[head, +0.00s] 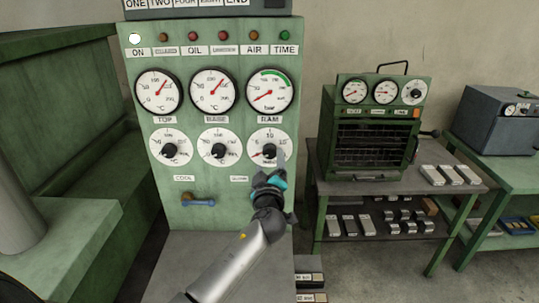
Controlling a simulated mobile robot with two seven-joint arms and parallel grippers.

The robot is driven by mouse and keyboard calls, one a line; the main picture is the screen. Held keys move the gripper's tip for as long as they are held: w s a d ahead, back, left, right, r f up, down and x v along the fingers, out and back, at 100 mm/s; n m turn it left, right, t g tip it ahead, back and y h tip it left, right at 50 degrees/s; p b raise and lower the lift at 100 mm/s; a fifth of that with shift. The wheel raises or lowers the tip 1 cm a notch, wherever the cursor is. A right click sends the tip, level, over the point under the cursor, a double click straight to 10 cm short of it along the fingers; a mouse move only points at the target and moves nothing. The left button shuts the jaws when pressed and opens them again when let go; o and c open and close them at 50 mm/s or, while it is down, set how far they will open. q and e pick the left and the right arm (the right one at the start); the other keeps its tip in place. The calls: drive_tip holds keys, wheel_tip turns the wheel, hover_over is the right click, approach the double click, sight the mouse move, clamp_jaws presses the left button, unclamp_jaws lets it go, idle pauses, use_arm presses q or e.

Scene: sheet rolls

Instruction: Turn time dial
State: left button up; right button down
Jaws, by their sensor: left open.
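A green control panel (222,217) faces me with three round gauges above and three white dials with black knobs below. The right dial (258,134) sits under the gauge marked RAM; its knob (269,151) shows, but its lower part is hidden by my gripper. I cannot read a time label on any of these dials. The left dial (170,147) and middle dial (219,147) are untouched. My left gripper (277,165) is open in front of the lower right of the right dial, a grey finger overlapping it. I cannot tell if it touches the knob. My right gripper is not in view.
A row of lamps tops the panel, with a TIME label (285,50) at the right. A blue-handled lever (198,203) is low on the panel. A small green oven (372,140) stands on a table at the right, with metal blocks beside and below.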

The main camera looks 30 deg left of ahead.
sight(270, 154)
use_arm(q)
drive_tip(key=shift+x, duration=1.9)
clamp_jaws()
